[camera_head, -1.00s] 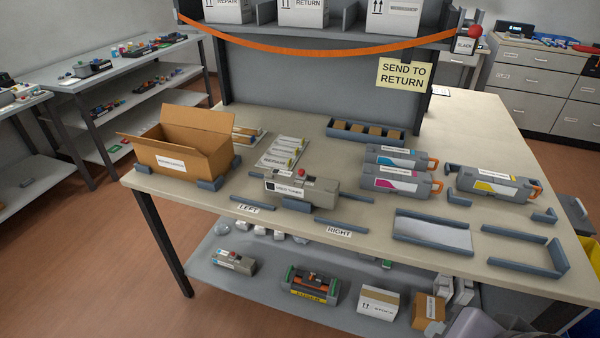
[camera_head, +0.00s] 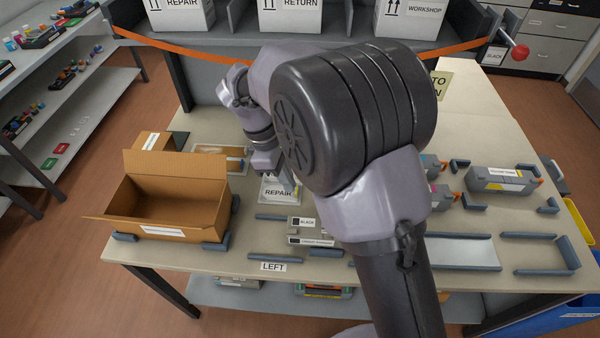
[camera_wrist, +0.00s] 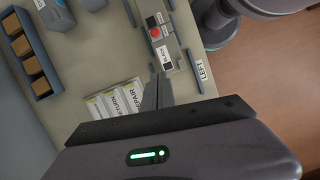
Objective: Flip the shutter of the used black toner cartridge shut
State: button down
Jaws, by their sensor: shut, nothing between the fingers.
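The black toner cartridge (camera_head: 308,236) is a grey block with dark labels, lying on the bench behind the LEFT sign. My arm covers its right part in the head view. In the wrist view the cartridge (camera_wrist: 172,46) shows a red knob and a BLACK label. My gripper (camera_wrist: 160,76) is shut and empty, its fingertips appearing close to the cartridge's BLACK-labelled end; I cannot tell whether they touch. In the head view my gripper (camera_head: 288,184) is over the REPAIR cards, behind the cartridge. The shutter's position is not clear.
An open cardboard box (camera_head: 170,202) stands at the left. Low grey rails (camera_head: 275,257) surround the cartridge's place. A yellow-labelled cartridge (camera_head: 500,180) and an empty tray (camera_head: 458,250) are at the right. An orange strap (camera_head: 190,46) spans the shelf above.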

jog(key=b, duration=0.5)
send_over(316, 221)
jog(key=a, duration=0.4)
jog(key=f, duration=1)
jog(key=shift+w, duration=0.3)
jog(key=d, duration=0.2)
jog(key=d+b, duration=0.1)
jog(key=shift+s+d+f, duration=0.2)
jog(key=shift+s+f, duration=0.05)
jog(key=shift+s, duration=0.05)
jog(key=shift+d, duration=0.25)
jog(key=shift+s+d+p, duration=0.15)
jog(key=shift+d+p, duration=0.5)
jog(key=shift+d, duration=1.3)
jog(key=shift+a, duration=0.1)
